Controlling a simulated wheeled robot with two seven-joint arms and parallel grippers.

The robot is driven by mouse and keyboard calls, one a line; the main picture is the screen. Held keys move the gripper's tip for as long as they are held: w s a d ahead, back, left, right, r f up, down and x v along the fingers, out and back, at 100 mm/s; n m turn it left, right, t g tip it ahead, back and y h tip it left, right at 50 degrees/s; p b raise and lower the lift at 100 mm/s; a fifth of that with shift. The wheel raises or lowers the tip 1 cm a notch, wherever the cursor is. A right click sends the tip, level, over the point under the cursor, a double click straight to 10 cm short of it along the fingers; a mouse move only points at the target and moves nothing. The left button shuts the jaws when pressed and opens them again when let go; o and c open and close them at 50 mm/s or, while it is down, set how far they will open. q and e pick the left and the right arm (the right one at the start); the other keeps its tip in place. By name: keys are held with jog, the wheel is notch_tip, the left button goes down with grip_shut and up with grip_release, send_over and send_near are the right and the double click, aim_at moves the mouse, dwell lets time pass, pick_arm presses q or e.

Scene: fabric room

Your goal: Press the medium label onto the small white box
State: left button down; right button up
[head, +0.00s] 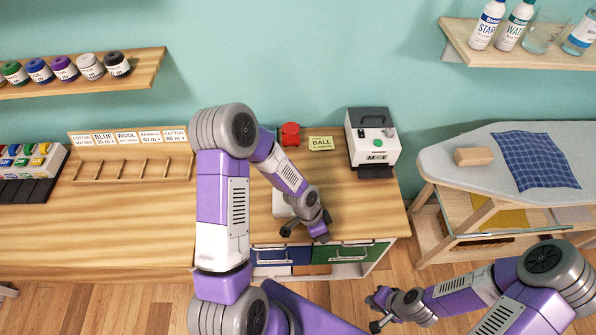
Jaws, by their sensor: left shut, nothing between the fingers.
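A small white box (281,204) sits on the wooden table, mostly hidden behind my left forearm and wrist. My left gripper (305,235) points down over the front of the table, just in front of the box, shut with nothing held. Whether it touches the box or table is unclear. No medium label can be made out on the visible part of the box. My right gripper (373,312) is low at the bottom, in front of the table and away from the box; its finger opening is unclear.
A white label-printer-like machine (374,145), a red object (290,134) and a "BALL" card (320,143) stand at the back. A wooden divided rack (130,169) is left. Blue (285,256) and green (352,253) drawers are below. An ironing board (450,155) stands right.

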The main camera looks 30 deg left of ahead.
pick_arm(q)
jog(key=w+a+r+m, duration=0.1)
jog(key=m, duration=0.1)
jog(key=w+a+r+m+y, duration=0.1)
jog(key=w+a+r+m, duration=0.2)
jog(key=a+r+m, duration=0.1)
jog(key=shift+w+a+r+y, duration=0.2)
jog(key=shift+w+y, duration=0.05)
jog(key=shift+y, duration=0.05)
jog(key=w+a+r+m+y, duration=0.2)
jog(key=a+r+m+y, duration=0.1)
jog(key=a+r+m, duration=0.4)
jog(key=shift+n, duration=0.4)
jog(key=f+b, duration=0.6)
jog(key=shift+w+a+f+b, duration=0.15)
jog(key=shift+w+a+b, duration=0.05)
jog(key=shift+a+b, duration=0.1)
jog(key=shift+f, duration=0.1)
jog(key=shift+f+b, duration=0.5)
jog(key=shift+f, duration=0.15)
jog(key=shift+f+p, duration=0.15)
jog(key=shift+p, duration=0.15)
